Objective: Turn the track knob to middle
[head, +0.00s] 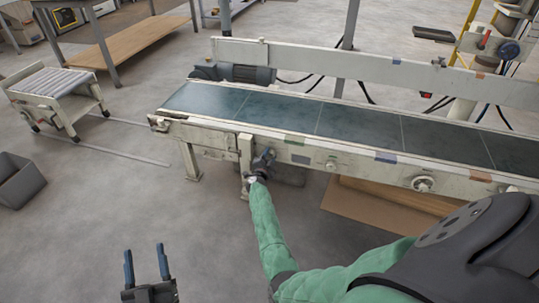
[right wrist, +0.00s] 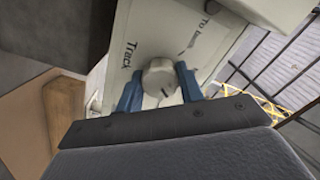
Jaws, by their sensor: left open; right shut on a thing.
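The track knob (right wrist: 160,76), a pale round knob, sits on a cream panel with the printed words "Track" and "To back" in the right wrist view. My right gripper (right wrist: 158,84) has its two blue fingers on either side of the knob and is shut on it. A small dark mark shows on the knob, but I cannot tell its exact setting. In the head view my right gripper (head: 262,162) is at the conveyor's near side by its left end, and covers the knob. My left gripper (head: 145,262) is open and empty above the floor.
The conveyor (head: 215,131) with a dark belt crosses the right half. Another round knob (head: 423,184) is on its side rail. A small roller cart (head: 62,88), a grey bin (head: 18,180) and a workbench (head: 75,3) stand at left. Floor between them is mostly clear.

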